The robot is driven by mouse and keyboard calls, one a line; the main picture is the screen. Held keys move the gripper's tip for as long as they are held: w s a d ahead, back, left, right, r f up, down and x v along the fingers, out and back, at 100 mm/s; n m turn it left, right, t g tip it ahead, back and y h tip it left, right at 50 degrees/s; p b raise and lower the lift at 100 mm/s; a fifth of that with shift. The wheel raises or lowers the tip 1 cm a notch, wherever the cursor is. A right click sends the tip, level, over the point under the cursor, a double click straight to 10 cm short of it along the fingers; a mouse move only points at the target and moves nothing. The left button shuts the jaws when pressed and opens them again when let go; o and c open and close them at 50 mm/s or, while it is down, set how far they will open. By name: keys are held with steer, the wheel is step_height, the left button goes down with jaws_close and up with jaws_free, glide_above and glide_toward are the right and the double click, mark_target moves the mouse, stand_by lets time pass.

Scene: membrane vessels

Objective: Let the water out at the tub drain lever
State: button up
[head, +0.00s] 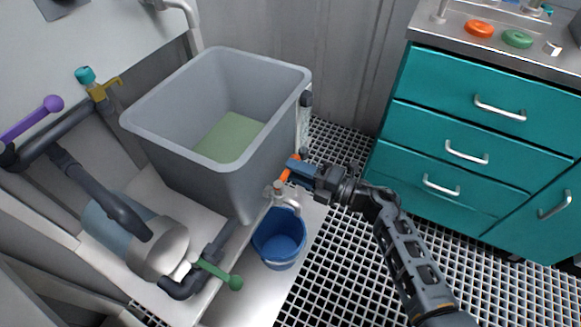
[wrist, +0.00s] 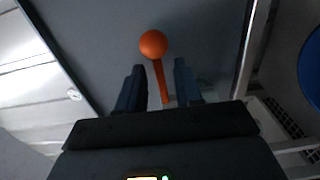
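The grey tub (head: 168,122) stands at the centre left of the head view, with a greenish patch at its bottom. The orange drain lever (head: 286,174) is low on the tub's right side, mostly hidden behind my gripper there. In the wrist view the lever's round orange knob (wrist: 153,43) and thin stem stand against the tub's grey wall (wrist: 110,30). My gripper (head: 297,168) is at the lever. In the wrist view my gripper's fingers (wrist: 160,88) are apart, with the stem between them and gaps on both sides.
A blue bucket (head: 279,240) stands below a spout (head: 283,192). A green-handled lever (head: 222,274) is at lower left, and a purple-handled lever (head: 38,114) at far left. Teal drawers (head: 455,150) stand at right. The grated floor (head: 335,250) between is open.

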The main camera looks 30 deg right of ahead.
steer(key=shift+x, duration=1.15)
jaws_close()
